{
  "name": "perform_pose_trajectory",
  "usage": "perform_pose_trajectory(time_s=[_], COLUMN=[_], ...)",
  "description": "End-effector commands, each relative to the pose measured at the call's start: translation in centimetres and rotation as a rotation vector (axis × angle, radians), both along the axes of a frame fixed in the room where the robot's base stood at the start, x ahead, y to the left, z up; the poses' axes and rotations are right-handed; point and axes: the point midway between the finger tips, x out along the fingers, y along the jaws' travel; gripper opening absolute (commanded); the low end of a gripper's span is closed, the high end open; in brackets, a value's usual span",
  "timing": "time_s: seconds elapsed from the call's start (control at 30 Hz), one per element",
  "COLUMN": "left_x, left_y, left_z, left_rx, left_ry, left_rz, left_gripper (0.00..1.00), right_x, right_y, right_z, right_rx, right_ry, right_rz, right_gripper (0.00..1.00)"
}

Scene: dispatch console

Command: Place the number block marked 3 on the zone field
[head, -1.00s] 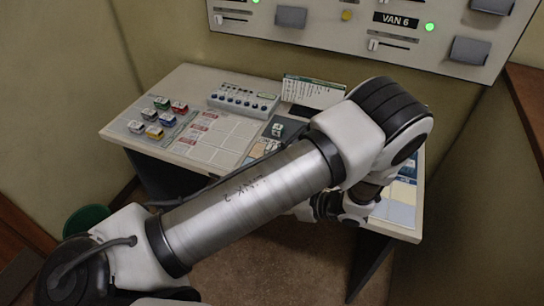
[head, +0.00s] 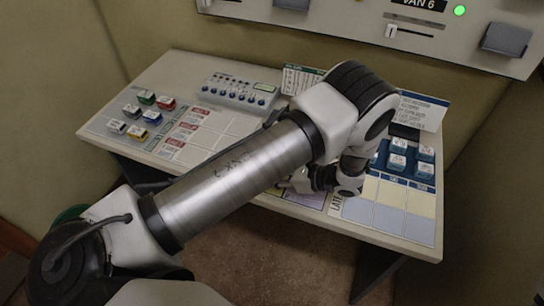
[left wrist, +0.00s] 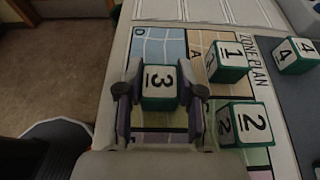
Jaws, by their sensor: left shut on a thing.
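The green-and-white number block marked 3 (left wrist: 159,78) is between the two fingers of my left gripper (left wrist: 161,92) in the left wrist view. The gripper is shut on it, with the 3 facing the camera. In the head view my arm hides the fingertips and these blocks. My right gripper is not in view.
The desk (head: 95,120) carries several coloured blocks at left, a knobbed device (head: 238,92) at the back, and several blue blocks (head: 397,155) at right. A printed card (head: 424,110) stands behind those. A wall panel (head: 400,32) rises behind the desk.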

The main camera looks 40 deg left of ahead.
Motion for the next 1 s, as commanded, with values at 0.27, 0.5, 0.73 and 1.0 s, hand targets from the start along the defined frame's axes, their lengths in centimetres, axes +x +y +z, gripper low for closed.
perform_pose_trajectory(time_s=[0.27, 0.5, 0.73, 1.0], left_x=[0.0, 0.0, 0.0, 0.8], left_y=[0.0, 0.0, 0.0, -2.9], left_z=[-0.4, -0.2, 0.2, 2.5], left_rx=[-0.002, -0.002, -0.002, -0.003], left_ry=[-0.001, -0.001, -0.001, 0.002], left_rz=[-0.001, -0.001, -0.001, -0.002], left_gripper=[0.05, 0.62, 0.62, 0.62], right_x=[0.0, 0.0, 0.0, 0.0], right_y=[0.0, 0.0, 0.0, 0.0], right_z=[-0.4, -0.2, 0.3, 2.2], right_rx=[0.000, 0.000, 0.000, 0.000], right_ry=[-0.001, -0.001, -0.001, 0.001], right_rz=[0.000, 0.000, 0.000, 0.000], right_gripper=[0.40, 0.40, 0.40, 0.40])
